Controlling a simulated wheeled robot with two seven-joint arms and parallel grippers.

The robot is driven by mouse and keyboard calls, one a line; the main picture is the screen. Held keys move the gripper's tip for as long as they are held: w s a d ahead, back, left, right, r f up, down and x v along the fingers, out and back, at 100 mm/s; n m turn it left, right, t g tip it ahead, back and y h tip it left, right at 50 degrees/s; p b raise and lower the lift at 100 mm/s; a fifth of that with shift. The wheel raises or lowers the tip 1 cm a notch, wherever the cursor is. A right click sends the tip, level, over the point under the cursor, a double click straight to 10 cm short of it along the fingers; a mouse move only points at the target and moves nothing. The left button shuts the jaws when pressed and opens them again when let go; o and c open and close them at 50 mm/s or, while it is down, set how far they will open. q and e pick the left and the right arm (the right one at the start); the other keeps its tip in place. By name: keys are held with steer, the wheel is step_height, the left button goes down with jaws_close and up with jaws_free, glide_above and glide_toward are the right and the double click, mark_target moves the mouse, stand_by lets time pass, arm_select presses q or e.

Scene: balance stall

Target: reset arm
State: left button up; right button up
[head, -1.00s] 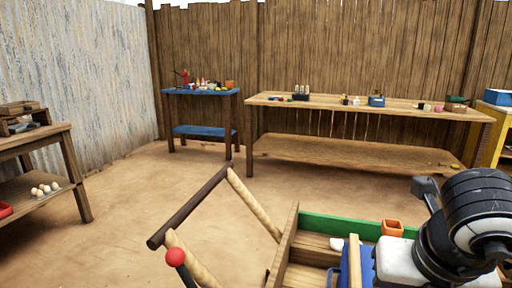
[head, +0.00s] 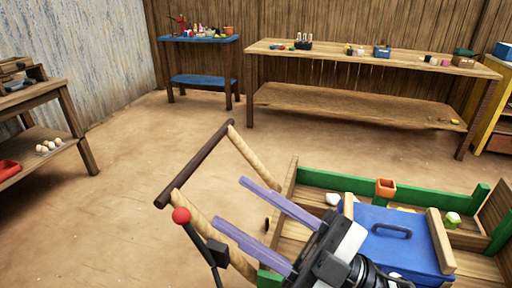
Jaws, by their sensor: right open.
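My right gripper (head: 264,228) reaches in from the bottom right of the head view. Its two long purple fingers are spread apart with nothing between them. They point up and left, in front of the pale wooden handle frame with a dark crossbar (head: 196,165). A lever with a red knob (head: 181,215) stands just left of the fingers. My left gripper is not in view.
Close at right is a wooden cart with green rails (head: 335,182), holding a blue lidded box (head: 388,262) and an orange pot (head: 385,187). A blue table (head: 205,40) and long workbench (head: 375,62) stand behind. A shelf with eggs (head: 48,147) is at left. The dirt floor between is clear.

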steer(key=w+d+f+m+t+h+p, duration=0.1)
steer(key=w+d+f+m+t+h, duration=0.75)
steer(key=m, duration=0.45)
steer(key=s+d+f+m+h+p, duration=0.1)
steer(key=d+f+m+h, duration=0.1)
steer(key=f+m+h, duration=0.3)
steer(key=s+d+f+h, duration=0.1)
steer(key=d+f+h, duration=0.15)
steer(key=f, duration=0.55)
steer(key=s+d+f+m+g+h, duration=0.1)
steer(key=s+d+f+g+h, duration=0.1)
steer(key=s+f, duration=0.5)
steer(key=s+d+f+m+g+h+p, duration=0.1)
steer(key=s+f+m+g+h, duration=0.1)
steer(key=s+f+g, duration=0.3)
steer(key=s+f, duration=0.3)
steer(key=f, duration=0.4)
steer(key=shift+s+d+m, duration=0.15)
steer(key=shift+d+m, duration=0.15)
steer(key=shift+d, duration=0.05)
steer(key=shift+c, duration=0.4)
